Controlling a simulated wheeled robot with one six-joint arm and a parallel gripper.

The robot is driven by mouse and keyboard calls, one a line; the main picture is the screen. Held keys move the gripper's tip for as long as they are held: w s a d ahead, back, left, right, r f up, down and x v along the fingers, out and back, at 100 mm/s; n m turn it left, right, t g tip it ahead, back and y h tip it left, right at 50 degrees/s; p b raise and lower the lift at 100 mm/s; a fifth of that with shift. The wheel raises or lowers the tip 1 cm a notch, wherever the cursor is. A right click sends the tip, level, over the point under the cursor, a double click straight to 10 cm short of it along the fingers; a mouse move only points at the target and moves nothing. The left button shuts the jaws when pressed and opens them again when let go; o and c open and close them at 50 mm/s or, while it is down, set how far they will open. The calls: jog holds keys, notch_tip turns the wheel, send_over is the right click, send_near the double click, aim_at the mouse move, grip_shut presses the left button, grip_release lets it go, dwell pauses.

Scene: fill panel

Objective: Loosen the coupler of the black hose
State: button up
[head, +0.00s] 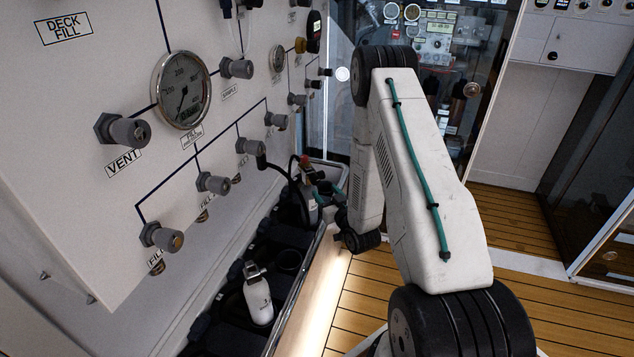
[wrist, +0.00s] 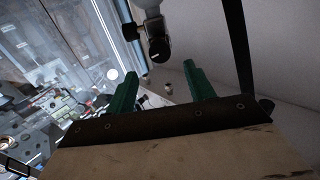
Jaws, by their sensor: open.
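The black hose (head: 281,171) leaves the panel's lower valve row and curves down toward a white bottle (head: 311,208) in the rack. A dark fitting with a red part (head: 305,161) sits above that bottle; I cannot tell whether it is the coupler. My gripper (head: 324,187) is beside the bottle's top, partly hidden by its small size and dark surroundings. In the wrist view its two green fingers (wrist: 160,74) are apart with nothing between them. A dark round fitting (wrist: 155,40) lies beyond the fingertips, and a black hose (wrist: 238,55) passes to the right of them.
The white panel (head: 60,140) with gauges and grey valve knobs (head: 128,131) stands at left. A second white bottle (head: 258,300) sits in the dark rack below, behind a metal rail (head: 290,295). Wooden floor (head: 370,300) is clear at right.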

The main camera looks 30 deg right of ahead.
aim_at(316, 180)
jog(key=w, duration=0.5)
jog(key=w+d, duration=0.1)
jog(key=w, duration=0.1)
jog(key=shift+w, duration=0.15)
jog(key=c, duration=1)
